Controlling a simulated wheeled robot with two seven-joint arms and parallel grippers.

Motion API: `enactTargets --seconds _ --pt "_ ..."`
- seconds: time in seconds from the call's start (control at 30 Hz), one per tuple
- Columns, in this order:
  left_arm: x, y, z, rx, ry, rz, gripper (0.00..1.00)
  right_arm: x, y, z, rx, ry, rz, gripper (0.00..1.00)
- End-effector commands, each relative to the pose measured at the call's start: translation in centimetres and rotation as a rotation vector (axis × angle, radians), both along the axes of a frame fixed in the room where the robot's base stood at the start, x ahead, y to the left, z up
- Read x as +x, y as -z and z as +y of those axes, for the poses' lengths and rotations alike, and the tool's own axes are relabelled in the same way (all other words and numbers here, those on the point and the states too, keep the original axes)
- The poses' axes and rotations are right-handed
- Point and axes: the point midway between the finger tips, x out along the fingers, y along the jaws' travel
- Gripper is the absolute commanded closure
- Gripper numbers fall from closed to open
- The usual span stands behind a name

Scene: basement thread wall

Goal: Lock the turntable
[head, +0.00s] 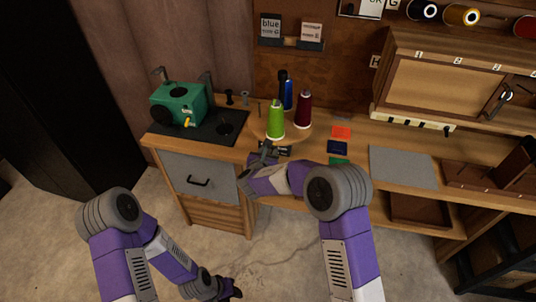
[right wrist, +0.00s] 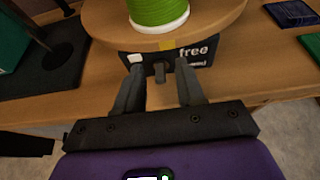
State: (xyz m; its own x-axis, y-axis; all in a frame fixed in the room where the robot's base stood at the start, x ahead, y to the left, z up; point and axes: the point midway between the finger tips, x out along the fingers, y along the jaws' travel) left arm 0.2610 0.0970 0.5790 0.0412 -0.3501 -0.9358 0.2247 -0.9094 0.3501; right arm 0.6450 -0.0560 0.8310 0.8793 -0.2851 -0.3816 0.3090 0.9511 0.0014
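The turntable (head: 298,133) is a round wooden disc on the workbench, carrying a green thread cone (head: 275,119), a blue one (head: 287,95) and a maroon one (head: 303,109). The right wrist view shows its front rim (right wrist: 215,27) with a yellow mark. Below the rim is a dark plate (right wrist: 196,54) reading "free"; its other words are partly hidden. A small dark lever (right wrist: 160,73) stands in front of the plate. My right gripper (right wrist: 160,80) is open, with one finger on each side of the lever. My left gripper (head: 232,291) hangs low over the floor; its fingers are unclear.
A green machine (head: 180,104) stands on a dark mat left of the turntable. Coloured cards (head: 341,132) and a grey mat (head: 403,167) lie to the right. The floor in front is clear.

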Motion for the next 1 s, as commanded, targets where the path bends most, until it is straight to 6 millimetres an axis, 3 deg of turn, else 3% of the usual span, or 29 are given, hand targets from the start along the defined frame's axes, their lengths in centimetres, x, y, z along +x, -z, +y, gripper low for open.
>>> enactTargets --seconds 0.13,0.37,0.67,1.0 --pt "0.0 0.0 0.0 0.0 0.0 0.0 0.62 0.0 0.0 0.0 0.0 0.0 0.001 0.65" --pt "0.0 0.0 0.0 0.0 0.0 0.0 0.62 0.0 0.0 0.0 0.0 0.0 0.001 1.0" --pt "0.0 0.4 0.0 0.0 0.0 0.0 0.62 -0.1 0.2 0.0 -0.004 0.0 -0.009 1.0" --pt "0.0 3.5 0.0 0.0 0.0 0.0 0.62 -0.4 1.3 0.2 -0.057 -0.004 -0.158 1.0"
